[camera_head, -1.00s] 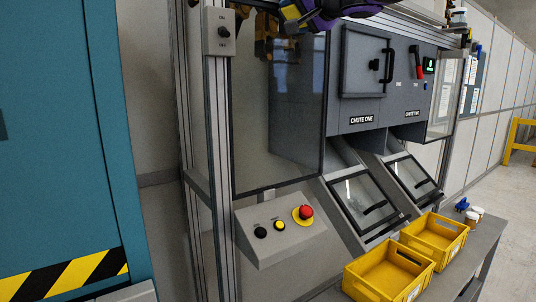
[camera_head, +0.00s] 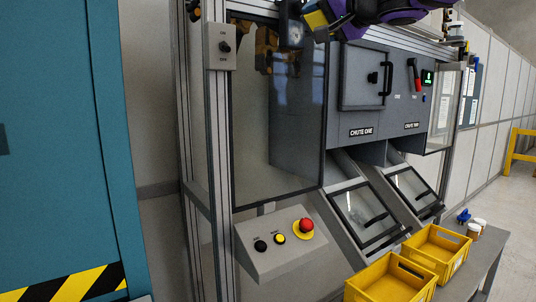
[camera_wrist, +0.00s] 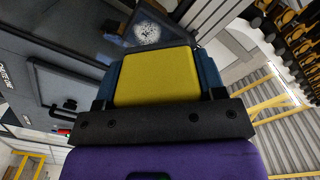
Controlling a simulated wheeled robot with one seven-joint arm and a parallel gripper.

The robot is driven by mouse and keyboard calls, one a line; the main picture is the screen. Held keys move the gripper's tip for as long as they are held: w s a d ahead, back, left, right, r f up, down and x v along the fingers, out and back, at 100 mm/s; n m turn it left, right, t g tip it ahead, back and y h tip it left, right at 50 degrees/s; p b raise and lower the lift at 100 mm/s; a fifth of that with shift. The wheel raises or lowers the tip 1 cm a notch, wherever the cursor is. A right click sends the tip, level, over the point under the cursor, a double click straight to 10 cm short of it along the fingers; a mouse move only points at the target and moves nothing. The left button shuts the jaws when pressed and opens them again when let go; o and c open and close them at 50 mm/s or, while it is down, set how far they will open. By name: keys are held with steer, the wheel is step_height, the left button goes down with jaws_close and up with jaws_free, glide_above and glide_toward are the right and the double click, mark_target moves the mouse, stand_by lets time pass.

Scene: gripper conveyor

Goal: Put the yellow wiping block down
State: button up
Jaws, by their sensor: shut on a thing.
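The yellow wiping block (camera_wrist: 157,75) fills the middle of the wrist view, held between the blue-grey fingers of my gripper (camera_wrist: 160,90). In the head view the block (camera_head: 316,19) shows at the top, at the end of my purple arm. My gripper (camera_head: 322,16) is shut on it, in front of the upper part of the machine and clear of any surface below. The fingertips are small and partly dark in the head view.
A control panel with a red button (camera_head: 306,225) is below on the left. Yellow bins (camera_head: 437,250) stand on a grey table (camera_head: 490,250) at lower right. Chute doors (camera_head: 362,215) slope above them. A teal cabinet (camera_head: 60,140) fills the left side.

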mark_target(288, 31)
steer(key=x, duration=0.9)
steer(key=w+d, duration=0.2)
steer(key=d, duration=0.1)
steer(key=w+d, duration=0.1)
steer(key=d, duration=0.1)
steer(key=shift+w+d, duration=0.2)
steer(key=shift+d, duration=0.05)
steer(key=shift+c, duration=0.2)
steer(key=s+a, duration=0.1)
steer(key=a, duration=0.1)
steer(key=s+a, duration=0.1)
steer(key=shift+s+a+r, duration=0.1)
steer(key=shift+s+a, duration=0.55)
steer(key=shift+a, duration=0.3)
